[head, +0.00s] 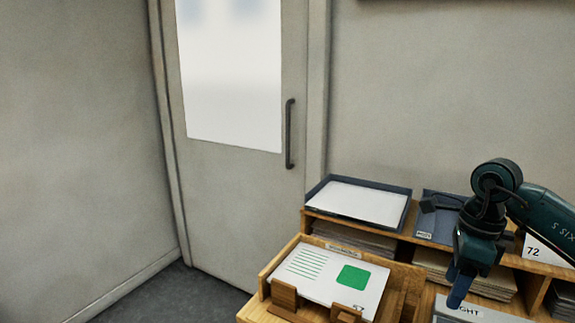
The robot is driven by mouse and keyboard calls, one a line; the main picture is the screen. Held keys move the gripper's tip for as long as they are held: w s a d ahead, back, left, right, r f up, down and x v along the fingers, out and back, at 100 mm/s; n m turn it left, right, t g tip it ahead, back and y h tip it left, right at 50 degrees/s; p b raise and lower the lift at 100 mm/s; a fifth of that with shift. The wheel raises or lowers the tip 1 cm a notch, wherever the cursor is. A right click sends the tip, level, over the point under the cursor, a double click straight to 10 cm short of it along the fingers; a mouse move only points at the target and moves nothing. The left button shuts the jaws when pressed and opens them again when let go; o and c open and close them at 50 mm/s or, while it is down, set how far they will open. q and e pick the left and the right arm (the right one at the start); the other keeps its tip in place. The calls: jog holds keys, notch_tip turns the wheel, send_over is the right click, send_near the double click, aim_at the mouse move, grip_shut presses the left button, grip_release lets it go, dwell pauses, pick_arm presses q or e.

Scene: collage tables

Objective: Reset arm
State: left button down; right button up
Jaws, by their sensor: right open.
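My right arm comes in from the right side of the head view, dark teal with a black joint. Its gripper (458,285) points down over the front of the wooden shelf unit, above a grey surface whose label shows the letters "GHT". The jaws are open and I see nothing between them. The fingers overlap in this view, so the gap is hard to see. My left gripper is not in view.
A wooden tray (262,281) holds a sheet (322,268) with a green square. A dark tray (411,213) with white paper sits on the shelf unit (420,240). A card marked 72 (540,253) stands right. A closed door (230,190) is behind; floor shows lower left.

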jog(key=a+f+g+y, duration=0.1)
jog(key=a+f+y, duration=0.35)
jog(key=a, duration=0.45)
jog(key=s+a+r+m+t+y, duration=0.1)
jog(key=s+a+m+y, duration=0.2)
jog(key=a+m+y, duration=0.35)
jog(key=s+a+r+m+t+y, duration=0.1)
jog(key=s+a+m+t+y, duration=0.15)
jog(key=a+y, duration=0.7)
jog(key=w+d+f+m+t+h, duration=0.1)
jog(key=f+m+t+h, duration=0.3)
jog(key=m, duration=0.4)
jog(key=d+f+m+t+h+p, duration=0.15)
jog(key=m+t+h, duration=0.3)
jog(key=m, duration=0.45)
jog(key=w+d+f+m+t+h, duration=0.1)
jog(key=f+m+t+h, duration=0.2)
jog(key=m+t, duration=0.4)
jog(key=s+d+f+m+g+h, duration=0.2)
jog(key=s+f+m+g+h, duration=0.1)
jog(key=s+f+m, duration=0.3)
jog(key=s+d+f+m+g+h, duration=0.3)
jog(key=s+f+m, duration=0.3)
jog(key=f, duration=0.4)
jog(key=shift+s+g+h, duration=0.2)
jog(key=shift+g+h, duration=0.3)
jog(key=shift+g, duration=0.2)
